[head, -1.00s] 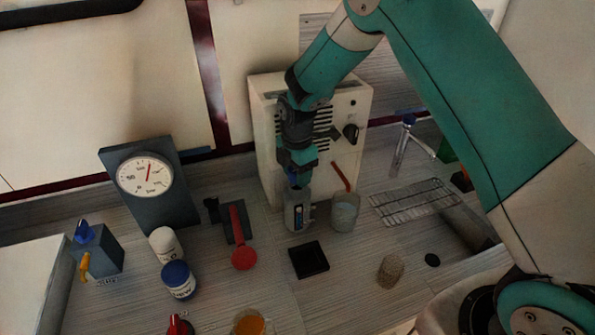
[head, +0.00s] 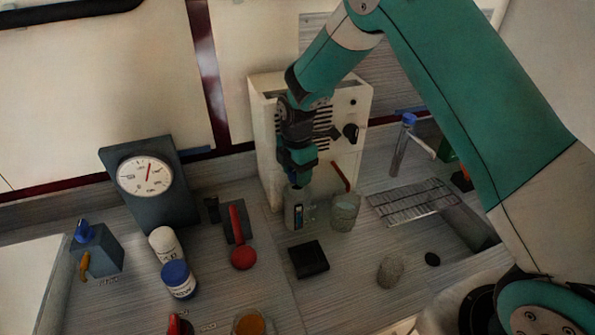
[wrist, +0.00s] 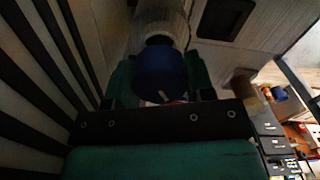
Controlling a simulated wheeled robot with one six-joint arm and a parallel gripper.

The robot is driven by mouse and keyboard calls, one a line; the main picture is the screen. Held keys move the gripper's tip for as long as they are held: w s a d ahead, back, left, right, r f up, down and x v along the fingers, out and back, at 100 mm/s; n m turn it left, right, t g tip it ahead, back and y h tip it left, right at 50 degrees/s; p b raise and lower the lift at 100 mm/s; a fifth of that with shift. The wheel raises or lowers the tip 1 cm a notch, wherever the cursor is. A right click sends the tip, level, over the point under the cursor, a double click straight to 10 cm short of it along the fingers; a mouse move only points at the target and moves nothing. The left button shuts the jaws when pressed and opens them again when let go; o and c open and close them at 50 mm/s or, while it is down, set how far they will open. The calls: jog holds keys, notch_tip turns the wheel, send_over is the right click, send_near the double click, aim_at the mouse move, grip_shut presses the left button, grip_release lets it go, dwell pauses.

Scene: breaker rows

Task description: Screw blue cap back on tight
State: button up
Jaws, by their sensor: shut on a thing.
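My gripper (head: 298,181) points down and is shut on a blue cap (wrist: 160,72), which shows between the fingers in the wrist view. A grey bottle (head: 298,213) with a small label stands upright directly below the gripper, in front of the pale box. Its body (wrist: 160,18) also shows beyond the cap in the wrist view. The cap is at the top of the bottle. The fingers hide the thread and the join, so I cannot tell how tightly it sits.
A clouded beaker (head: 345,211) stands close on the right of the bottle. The pale box (head: 347,115) is right behind. A black square tray (head: 309,259) lies in front. A blue-lidded jar (head: 179,280) and red-handled item (head: 241,256) are to the left; a wire rack (head: 412,201) is right.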

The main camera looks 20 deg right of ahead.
jog(key=shift+f+b, duration=0.75)
jog(key=shift+f, duration=0.35)
jog(key=o, duration=1)
jog(key=shift+r, duration=0.1)
notch_tip(320, 180, up, 17)
jog(key=b, duration=0.4)
jog(key=shift+r, duration=0.1)
jog(key=shift+c, duration=0.2)
